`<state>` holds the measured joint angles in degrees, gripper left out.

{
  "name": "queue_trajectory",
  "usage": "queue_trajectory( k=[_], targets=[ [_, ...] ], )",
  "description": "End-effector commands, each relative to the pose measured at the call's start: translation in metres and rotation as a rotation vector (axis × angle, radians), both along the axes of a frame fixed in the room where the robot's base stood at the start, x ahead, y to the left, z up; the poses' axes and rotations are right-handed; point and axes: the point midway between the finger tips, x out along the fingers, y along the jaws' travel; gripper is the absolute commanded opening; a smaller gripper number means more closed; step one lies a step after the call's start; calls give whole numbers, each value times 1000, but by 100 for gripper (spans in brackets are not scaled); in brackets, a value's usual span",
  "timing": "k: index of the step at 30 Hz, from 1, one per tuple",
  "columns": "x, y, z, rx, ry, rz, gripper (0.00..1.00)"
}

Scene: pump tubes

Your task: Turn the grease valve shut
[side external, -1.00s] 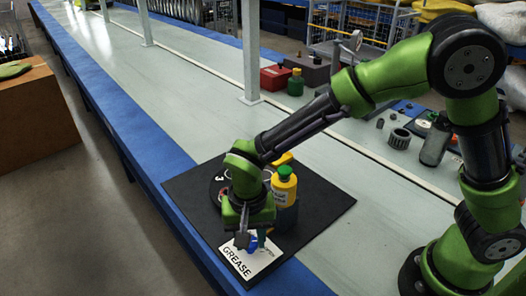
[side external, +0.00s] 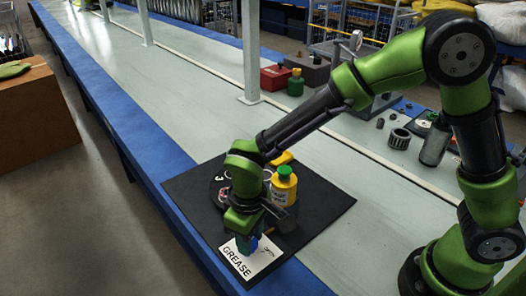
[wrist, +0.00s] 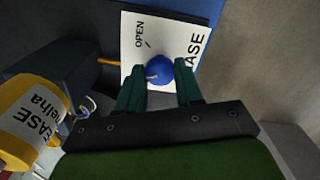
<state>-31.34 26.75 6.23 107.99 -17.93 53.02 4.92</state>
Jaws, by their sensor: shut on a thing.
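The grease valve is a round blue knob (wrist: 159,68) with a small pale mark, on a white card (wrist: 200,25) lettered GREASE and OPEN. My gripper (wrist: 159,82) has its two teal fingers on either side of the knob, shut on it. In the side view my gripper (side external: 248,243) points down over the card (side external: 240,262), and the knob shows only as a bit of blue between the fingers. The word OPEN and a short dark tick are visible in the wrist view; any shut marking is hidden.
A yellow grease bottle with a green cap (side external: 284,186) stands close beside my gripper on a black mat (side external: 322,200). A grey-blue block (wrist: 50,72) with an orange pipe (wrist: 108,62) lies left of the card. The bench (side external: 180,110) behind is mostly clear.

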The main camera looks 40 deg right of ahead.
Motion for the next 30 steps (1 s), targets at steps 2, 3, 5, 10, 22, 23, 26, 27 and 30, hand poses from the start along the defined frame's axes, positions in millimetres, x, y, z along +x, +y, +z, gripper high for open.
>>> queue_trajectory(
  k=[2, 3, 5, 10, 22, 23, 26, 27, 30],
  targets=[
    [1, 0, 1, 2, -2, 67, 5],
    [1, 0, 1, 2, -2, 101, 5],
    [1, 0, 1, 2, -2, 151, 5],
    [1, 0, 1, 1, -2, 272, 5],
    [1, 0, 1, 1, -2, 424, 5],
    [1, 0, 1, 1, -2, 429, 5],
    [1, 0, 1, 1, -2, 438, 5],
    [1, 0, 1, 1, -2, 440, 5],
    [1, 0, 1, 0, -2, 442, 5]
  ],
)
